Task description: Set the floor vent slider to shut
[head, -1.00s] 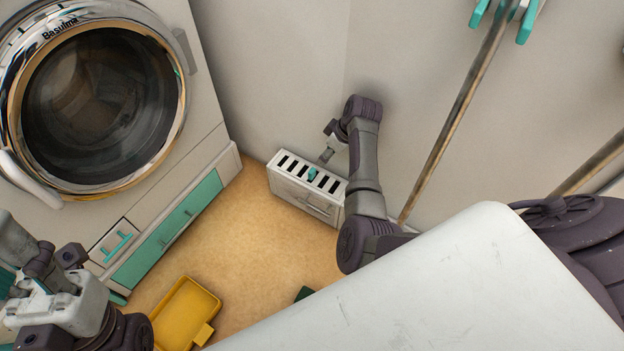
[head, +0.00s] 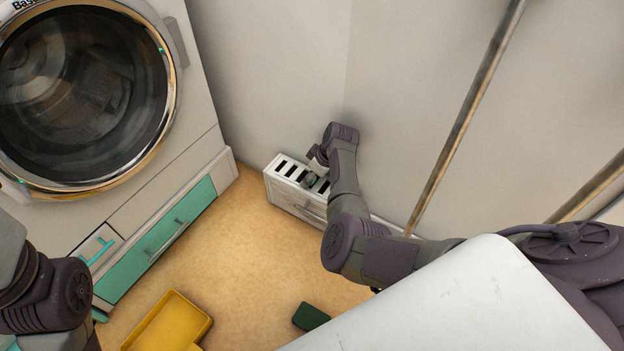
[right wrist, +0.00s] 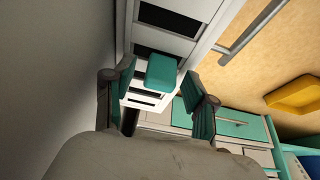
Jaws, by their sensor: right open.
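The floor vent (head: 274,187) is a low white box with dark slots on top, standing against the wall. It also shows in the right wrist view (right wrist: 180,46). Its teal slider knob (right wrist: 162,72) stands up from the slotted top in that view. My right gripper (right wrist: 158,84) is open, with one teal-padded finger on each side of the knob. I cannot tell whether either finger touches it. In the head view my right gripper (head: 310,180) is over the vent's top and hides the knob. My left gripper is out of view; only part of its arm shows at lower left.
A washing machine (head: 190,130) with a teal drawer (head: 160,240) stands at left. A yellow tray (head: 172,322) and a dark green block (head: 311,316) lie on the floor. A pole (head: 465,120) leans right of the vent. Floor before the vent is clear.

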